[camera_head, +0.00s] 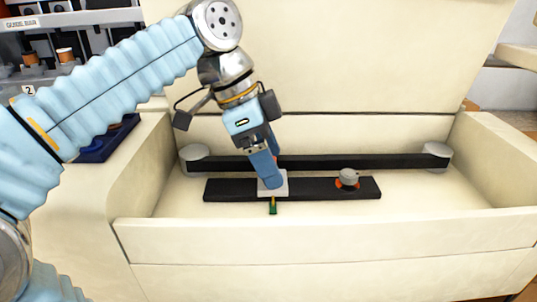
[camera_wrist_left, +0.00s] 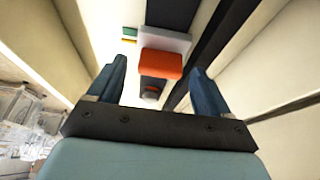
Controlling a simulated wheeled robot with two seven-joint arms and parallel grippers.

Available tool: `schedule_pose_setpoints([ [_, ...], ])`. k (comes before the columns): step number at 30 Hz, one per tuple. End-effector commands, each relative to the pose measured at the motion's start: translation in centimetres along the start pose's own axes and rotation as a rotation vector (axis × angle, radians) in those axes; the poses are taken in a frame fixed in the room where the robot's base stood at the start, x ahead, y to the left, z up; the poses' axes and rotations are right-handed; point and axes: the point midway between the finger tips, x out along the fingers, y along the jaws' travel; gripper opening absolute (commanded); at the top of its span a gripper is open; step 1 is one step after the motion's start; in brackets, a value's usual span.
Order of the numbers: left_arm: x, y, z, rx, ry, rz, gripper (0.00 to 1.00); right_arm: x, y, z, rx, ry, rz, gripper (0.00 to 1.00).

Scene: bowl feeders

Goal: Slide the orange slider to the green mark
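The orange slider block (camera_wrist_left: 160,64) sits on a white carriage (camera_head: 266,191) on a dark rail (camera_head: 225,189). In the head view the block is mostly hidden behind my left gripper's fingers. A thin yellow pointer (camera_head: 273,199) sticks out of the carriage's front edge. The green mark (camera_head: 273,210) is right in front of the pointer and looks in line with it. My left gripper (camera_head: 270,184) points down over the carriage. In the left wrist view its two fingers (camera_wrist_left: 158,85) are apart, with the orange block beyond their tips, not gripped. My right gripper is not in view.
A grey knob with an orange base (camera_head: 347,180) stands on the rail's right part. A long black bar (camera_head: 350,162) with round grey ends runs behind the rail. Cream walls surround this recess, with a low front wall (camera_head: 330,238). A blue bin (camera_head: 104,147) is at the left.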

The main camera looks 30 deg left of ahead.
Motion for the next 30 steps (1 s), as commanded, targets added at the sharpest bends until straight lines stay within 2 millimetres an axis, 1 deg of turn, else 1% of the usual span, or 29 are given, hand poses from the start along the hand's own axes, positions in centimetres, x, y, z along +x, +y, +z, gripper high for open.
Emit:
schedule_pose_setpoints([
  [4,-0.1,0.0,0.0,0.0,0.0,0.0,0.79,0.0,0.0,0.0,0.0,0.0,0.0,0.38],
  [7,-0.8,0.0,-0.1,0.0,0.001,-0.001,0.79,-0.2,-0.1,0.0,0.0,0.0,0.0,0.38],
  [15,-5.6,0.0,-0.1,0.0,0.001,-0.001,0.79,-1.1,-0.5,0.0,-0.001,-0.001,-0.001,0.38],
  [19,-7.1,-0.1,-0.1,0.0,0.001,-0.001,0.79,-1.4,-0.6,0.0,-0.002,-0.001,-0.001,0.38],
  [23,-7.5,0.0,0.0,0.0,0.0,0.0,0.79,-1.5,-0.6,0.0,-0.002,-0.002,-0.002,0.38],
  [30,-7.5,0.0,0.0,0.0,0.0,0.0,0.79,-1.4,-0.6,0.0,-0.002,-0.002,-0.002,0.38],
])
